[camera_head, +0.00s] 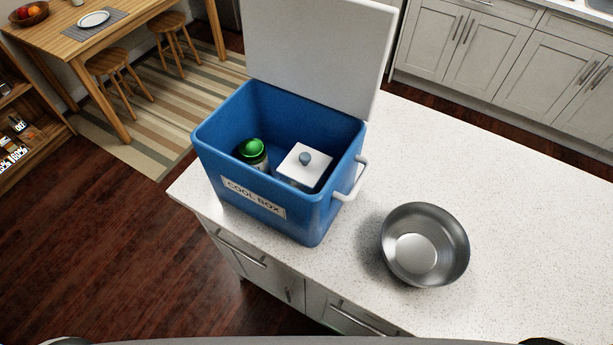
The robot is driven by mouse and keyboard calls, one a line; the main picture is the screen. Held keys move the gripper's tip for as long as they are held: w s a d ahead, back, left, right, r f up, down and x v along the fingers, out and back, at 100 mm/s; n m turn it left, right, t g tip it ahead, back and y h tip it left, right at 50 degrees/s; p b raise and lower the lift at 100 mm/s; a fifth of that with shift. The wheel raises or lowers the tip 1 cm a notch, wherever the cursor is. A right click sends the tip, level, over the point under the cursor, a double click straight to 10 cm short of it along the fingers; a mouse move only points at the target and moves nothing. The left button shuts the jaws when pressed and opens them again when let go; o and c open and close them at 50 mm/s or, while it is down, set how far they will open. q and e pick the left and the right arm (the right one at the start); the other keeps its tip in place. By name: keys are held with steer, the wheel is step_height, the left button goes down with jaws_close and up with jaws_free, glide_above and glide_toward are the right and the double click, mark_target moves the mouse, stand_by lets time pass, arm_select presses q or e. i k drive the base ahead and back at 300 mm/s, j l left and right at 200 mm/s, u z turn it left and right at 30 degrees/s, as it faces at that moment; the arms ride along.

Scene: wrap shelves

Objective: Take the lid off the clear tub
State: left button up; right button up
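A tub (290,181) stands inside the blue cool box (222,172), in its right part. Its square white lid (305,172) is on top, with a round grey-blue knob (305,158) in the middle. Most of the tub's body is hidden by the lid and the box's front wall, and I cannot tell how clear its walls are. Neither of my grippers is in view.
The cool box's white lid (318,55) stands open behind it, and a white handle (350,180) is on its right side. A jar with a green top (252,148) stands left of the tub. A metal bowl (425,244) sits to the right. The worktop (520,200) further right is clear.

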mark_target(304, 165)
steer(key=k+j+z, duration=0.1)
steer(key=z, duration=0.4)
steer(key=k+z, duration=0.15)
steer(key=z, duration=0.3)
steer(key=k+z, duration=0.15)
steer(key=z, duration=0.35)
